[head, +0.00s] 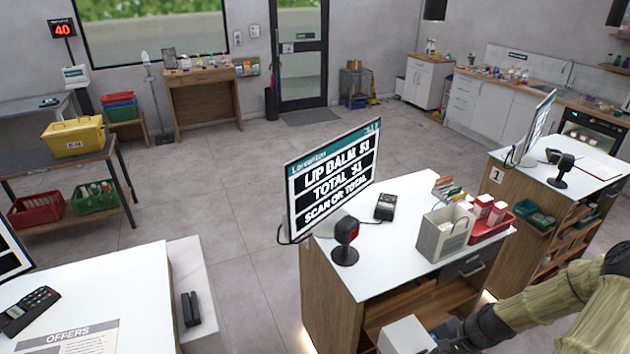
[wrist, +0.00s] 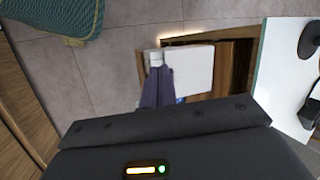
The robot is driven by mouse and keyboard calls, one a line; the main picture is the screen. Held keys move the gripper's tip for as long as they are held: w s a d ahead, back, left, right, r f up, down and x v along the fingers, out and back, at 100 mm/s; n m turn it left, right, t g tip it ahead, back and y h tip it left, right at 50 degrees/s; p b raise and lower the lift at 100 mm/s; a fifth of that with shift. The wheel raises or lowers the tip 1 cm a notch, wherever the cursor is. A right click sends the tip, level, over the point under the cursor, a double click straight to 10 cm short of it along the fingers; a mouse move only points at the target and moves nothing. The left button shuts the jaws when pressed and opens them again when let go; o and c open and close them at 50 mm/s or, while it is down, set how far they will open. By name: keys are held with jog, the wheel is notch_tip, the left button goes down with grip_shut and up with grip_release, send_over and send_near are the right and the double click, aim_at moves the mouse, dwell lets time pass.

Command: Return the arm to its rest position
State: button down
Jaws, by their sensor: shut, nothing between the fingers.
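My arm comes in at the lower right of the head view, in an olive sleeve. My gripper (head: 445,333) is low in front of the open shelves of the middle counter (head: 390,276). In the wrist view my gripper (wrist: 156,66) shows as dark fingers close together, with nothing held between them. A pale box-like thing (head: 405,336) is beside the fingertips in the head view. It also shows just beyond them in the wrist view (wrist: 192,68). I cannot tell whether the fingers touch it.
The middle counter bears a screen (head: 333,178), a scanner (head: 346,240), a card terminal (head: 384,206), a grey bin (head: 444,236) and a red tray (head: 497,226). Another counter (head: 590,180) stands at right. The floor (head: 235,215) at centre left is clear.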

jog(key=s+a+r+n+h+b, duration=0.2)
jog(key=s+a+r+n+b, duration=0.1)
jog(key=a+r+n, duration=0.3)
jog(key=s+a+r+n+h+b, duration=0.2)
jog(key=a+r+n, duration=0.3)
jog(key=a+r, duration=0.3)
jog(key=s+a+b, duration=0.1)
jog(key=a, duration=0.1)
jog(key=shift+a+r+n, duration=0.25)
jog(key=shift+a+n, duration=0.15)
jog(key=shift+w, duration=0.1)
jog(key=shift+d, duration=0.15)
